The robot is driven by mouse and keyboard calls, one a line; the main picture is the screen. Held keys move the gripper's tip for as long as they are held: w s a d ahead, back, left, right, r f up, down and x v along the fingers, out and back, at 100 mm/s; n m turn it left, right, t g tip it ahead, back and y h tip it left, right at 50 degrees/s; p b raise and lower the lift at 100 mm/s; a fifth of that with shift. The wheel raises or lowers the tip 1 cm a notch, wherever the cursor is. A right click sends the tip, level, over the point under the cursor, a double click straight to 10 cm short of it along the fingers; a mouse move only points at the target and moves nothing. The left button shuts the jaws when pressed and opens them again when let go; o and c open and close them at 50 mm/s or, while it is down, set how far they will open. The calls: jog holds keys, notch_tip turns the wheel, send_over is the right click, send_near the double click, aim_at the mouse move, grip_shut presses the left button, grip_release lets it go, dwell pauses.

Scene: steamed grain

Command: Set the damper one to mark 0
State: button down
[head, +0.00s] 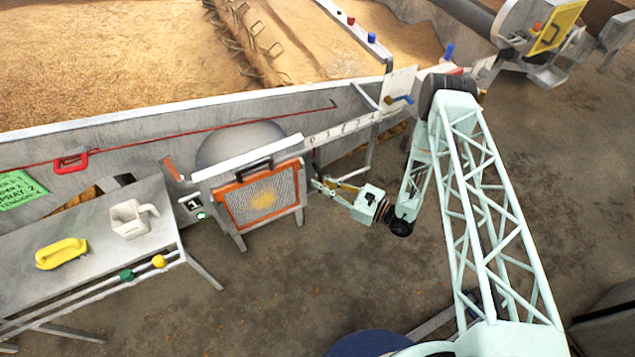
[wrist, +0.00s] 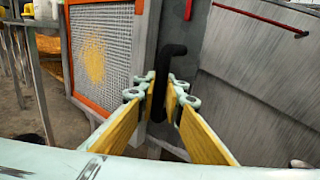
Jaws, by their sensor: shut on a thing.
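My gripper (head: 317,184) is beside the right edge of the orange-framed mesh screen, below the white rail. In the head view the handle is a thin dark piece (head: 315,160) just above the fingers. I cannot tell whether this handle is damper one. No readable 0 mark shows, and the handle's lower end is hidden by the fingers.
The orange-framed screen (head: 264,196) stands just left of my gripper and also shows in the wrist view (wrist: 98,47). Open floor lies below and right of my gripper.

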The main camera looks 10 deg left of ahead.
jog(key=shift+s+a, duration=0.15)
jog(key=shift+s, duration=0.05)
jog(key=c, duration=2.7)
grip_release()
jog(key=shift+a, duration=0.15)
jog(key=shift+c, duration=0.2)
jog(key=shift+d, duration=0.2)
jog(key=shift+d, duration=0.15)
jog(key=v, duration=1.1)
jog(key=shift+d, duration=0.15)
jog(key=shift+s+r, duration=0.1)
jog(key=shift+s, duration=0.05)
